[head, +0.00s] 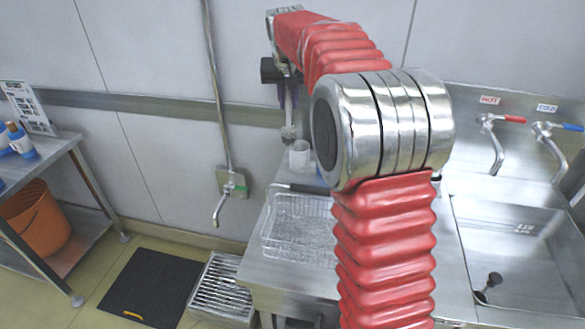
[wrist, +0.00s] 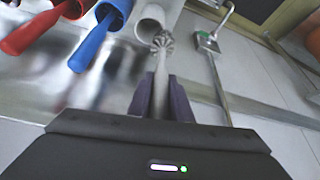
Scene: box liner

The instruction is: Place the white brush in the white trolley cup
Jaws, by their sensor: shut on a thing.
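The white brush hangs head-down from my gripper (head: 287,92), which is shut on its handle; the brush's round bristle head (head: 289,132) is lowest. The white trolley cup (head: 300,157) stands on the metal counter, just below and slightly right of the bristle head in the head view. In the wrist view, the brush (wrist: 161,60) points away between the dark purple fingers of my gripper (wrist: 161,95). Its head overlaps the right edge of the white cup (wrist: 149,20). I cannot tell whether it touches the rim.
A blue cup (wrist: 118,9) with a blue-handled item and a red cup (wrist: 76,8) with a red-handled item stand beside the white cup. A wire basket (head: 300,228) sits on the counter. A wall pipe (head: 216,90) with a tap runs left of my gripper. A sink (head: 520,260) is right.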

